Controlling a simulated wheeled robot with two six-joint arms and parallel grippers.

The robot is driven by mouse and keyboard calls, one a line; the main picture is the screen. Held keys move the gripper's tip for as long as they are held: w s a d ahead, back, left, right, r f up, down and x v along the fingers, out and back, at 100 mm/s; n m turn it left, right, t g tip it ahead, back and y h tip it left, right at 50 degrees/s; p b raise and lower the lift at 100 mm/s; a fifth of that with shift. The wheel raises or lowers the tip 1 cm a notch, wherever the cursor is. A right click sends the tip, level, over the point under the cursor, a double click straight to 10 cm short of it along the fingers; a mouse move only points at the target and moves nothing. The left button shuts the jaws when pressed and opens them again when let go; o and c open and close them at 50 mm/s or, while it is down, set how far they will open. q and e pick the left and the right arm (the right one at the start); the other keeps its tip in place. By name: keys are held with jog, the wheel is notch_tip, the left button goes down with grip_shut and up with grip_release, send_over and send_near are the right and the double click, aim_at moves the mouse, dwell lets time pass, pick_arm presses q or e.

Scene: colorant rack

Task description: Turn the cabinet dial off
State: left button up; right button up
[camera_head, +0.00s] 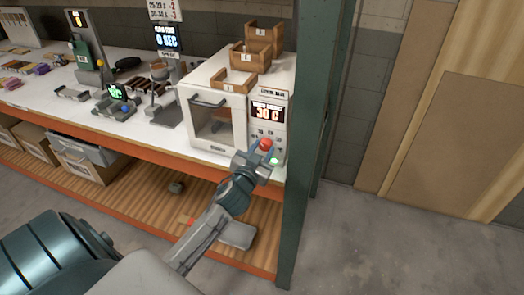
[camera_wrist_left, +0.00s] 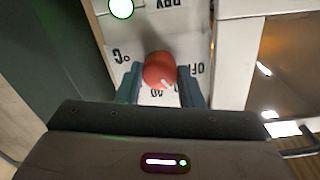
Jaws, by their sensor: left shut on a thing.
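The white cabinet (camera_head: 222,112) stands on the bench, with a control panel at its right side and a screen (camera_head: 268,111) reading about 30 C. The red round dial (camera_head: 266,144) sits low on that panel. My left gripper (camera_head: 259,156) is at the dial. In the left wrist view the red dial (camera_wrist_left: 160,71) is between the two fingers of my left gripper (camera_wrist_left: 160,84), which are shut on it. A white pointer mark on the dial points to the lower right. Printed labels around it include OFF, 40, °C and DRY. My right gripper is not in view.
A green light (camera_head: 274,161) glows below the dial. A green rack post (camera_head: 306,150) stands close to the right of the panel. Wooden bins (camera_head: 249,59) sit on the cabinet. Scales and small items fill the bench to the left.

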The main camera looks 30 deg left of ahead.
pick_arm(q)
jog(key=shift+f+n+b, duration=0.25)
jog(key=shift+n+b, duration=0.75)
jog(key=shift+b, duration=0.25)
jog(key=shift+n+b, duration=0.75)
jog(key=shift+n, duration=0.05)
jog(key=shift+n+b, duration=0.95)
jog(key=shift+n, duration=0.25)
jog(key=shift+r+n+b, duration=0.15)
jog(key=shift+n+b, duration=0.5)
jog(key=shift+n, duration=0.85)
jog(key=o, duration=1)
jog(key=shift+c, duration=0.2)
